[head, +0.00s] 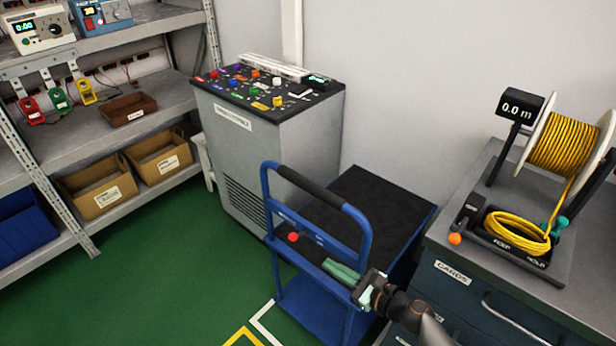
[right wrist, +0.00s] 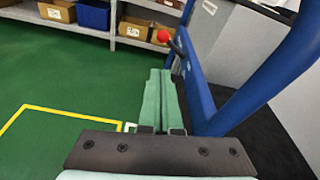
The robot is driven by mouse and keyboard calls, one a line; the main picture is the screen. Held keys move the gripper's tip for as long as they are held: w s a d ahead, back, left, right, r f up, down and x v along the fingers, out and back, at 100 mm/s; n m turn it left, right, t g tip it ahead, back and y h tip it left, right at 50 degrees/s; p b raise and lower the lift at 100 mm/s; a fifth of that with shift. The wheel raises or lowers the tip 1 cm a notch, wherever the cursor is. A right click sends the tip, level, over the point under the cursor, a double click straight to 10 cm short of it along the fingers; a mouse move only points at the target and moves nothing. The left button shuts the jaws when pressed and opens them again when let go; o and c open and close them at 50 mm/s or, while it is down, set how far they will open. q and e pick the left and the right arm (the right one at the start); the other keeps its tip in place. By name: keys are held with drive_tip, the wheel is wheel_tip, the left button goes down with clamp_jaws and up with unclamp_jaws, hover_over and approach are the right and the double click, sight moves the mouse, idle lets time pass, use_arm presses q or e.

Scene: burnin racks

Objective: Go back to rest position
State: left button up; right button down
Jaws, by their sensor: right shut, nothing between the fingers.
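My right gripper (head: 345,273) is in the lower middle of the head view, in front of the blue cart (head: 355,218). Its green fingers (right wrist: 164,100) also show in the right wrist view, closed together with nothing between them. The gripper is close to the cart's blue handle frame, and the wrist view shows the frame just right of the fingers. I cannot tell whether they touch. A red ball knob (head: 293,237) on the cart shows beyond the fingertips. My left gripper is in neither view.
A grey cabinet (head: 265,160) with a black top of colored knobs stands behind the cart. A workbench (head: 470,255) with a yellow cable reel (head: 562,143) is at the right. Metal shelves (head: 120,115) with boxes are at the left. Green floor (head: 160,270) is clear at lower left.

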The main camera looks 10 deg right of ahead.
drive_tip(key=s+f+n+g+h+p, duration=0.1)
drive_tip(key=s+f+n+h, duration=0.1)
drive_tip(key=s+f+n, duration=0.35)
drive_tip(key=s+f+n+g+h, duration=0.1)
drive_tip(key=s+f+n+g, duration=0.1)
drive_tip(key=s+n, duration=0.55)
drive_tip(key=s+d+r+n+h+p, duration=0.1)
drive_tip(key=s+n+h, duration=0.3)
drive_tip(key=s+n, duration=0.4)
drive_tip(key=shift+s+d+r+n, duration=0.25)
drive_tip(key=shift+d+n, duration=0.4)
drive_tip(key=shift+n, duration=3.25)
